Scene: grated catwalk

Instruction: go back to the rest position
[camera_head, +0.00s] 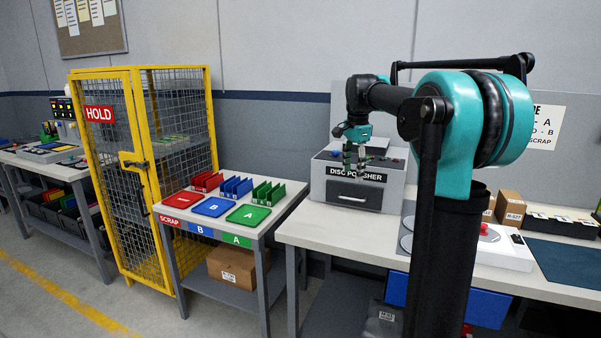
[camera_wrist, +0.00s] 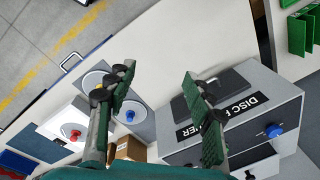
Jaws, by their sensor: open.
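My gripper (camera_head: 352,158) is raised in front of the grey disc polisher (camera_head: 335,170) in the head view, with its fingers pointing down. In the wrist view my gripper (camera_wrist: 160,95) has its two green-padded fingers spread wide, with nothing between them. The front of the disc polisher (camera_wrist: 250,128) shows behind the right finger. I cannot tell the exact gap between the fingers and the polisher. My teal and black arm reaches across the right side of the head view and hides part of the bench.
A table (camera_head: 180,236) with red, blue and green trays and racks stands left of the workbench (camera_head: 300,232). A yellow mesh HOLD cage (camera_head: 140,160) stands further left. A white device with a red knob (camera_head: 484,229) and a cardboard box (camera_head: 510,208) are on the bench's right.

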